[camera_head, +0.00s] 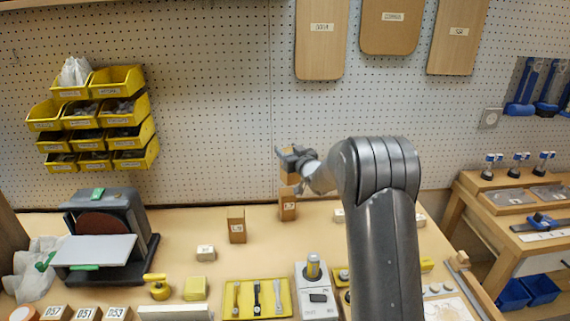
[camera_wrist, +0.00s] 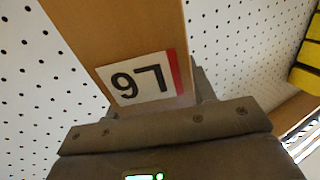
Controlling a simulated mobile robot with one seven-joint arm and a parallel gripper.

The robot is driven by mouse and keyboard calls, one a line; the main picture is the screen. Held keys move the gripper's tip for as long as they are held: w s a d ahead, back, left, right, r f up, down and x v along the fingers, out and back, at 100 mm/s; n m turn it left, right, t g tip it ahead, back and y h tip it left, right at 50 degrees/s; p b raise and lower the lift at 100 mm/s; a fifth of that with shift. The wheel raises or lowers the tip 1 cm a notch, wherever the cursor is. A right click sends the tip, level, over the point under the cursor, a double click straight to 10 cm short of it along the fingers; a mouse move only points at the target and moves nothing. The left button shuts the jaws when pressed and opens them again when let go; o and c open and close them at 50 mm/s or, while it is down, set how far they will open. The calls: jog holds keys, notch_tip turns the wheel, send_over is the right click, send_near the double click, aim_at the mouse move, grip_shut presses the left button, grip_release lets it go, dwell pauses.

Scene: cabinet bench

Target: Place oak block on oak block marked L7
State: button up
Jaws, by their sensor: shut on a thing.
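My gripper (camera_head: 293,160) is shut on an oak block (camera_head: 289,178), upright above the bench. In the wrist view the held oak block (camera_wrist: 120,35) fills the upper middle; its white label with a red edge appears upside down and seems to read L6. Directly below the held block in the head view stands another upright oak block (camera_head: 288,206) with a small label starting with L; its digit is too small to read surely. I cannot tell whether the two blocks touch. A third labelled oak block (camera_head: 237,226) stands to the left, its digit also unclear.
A sander (camera_head: 105,235) stands at the left, with yellow bins (camera_head: 130,108) on the pegboard above. A yellow tray of tools (camera_head: 257,298), a white device (camera_head: 315,290) and small blocks (camera_head: 205,252) lie in front. My arm hides part of the bench at the right.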

jog(key=shift+w+a+f, duration=0.25)
jog(key=shift+a+f, duration=0.1)
jog(key=shift+a, duration=0.15)
jog(key=shift+f, duration=1.95)
jog(key=shift+f, duration=0.15)
jog(key=o, duration=1.5)
jog(key=shift+c, duration=0.2)
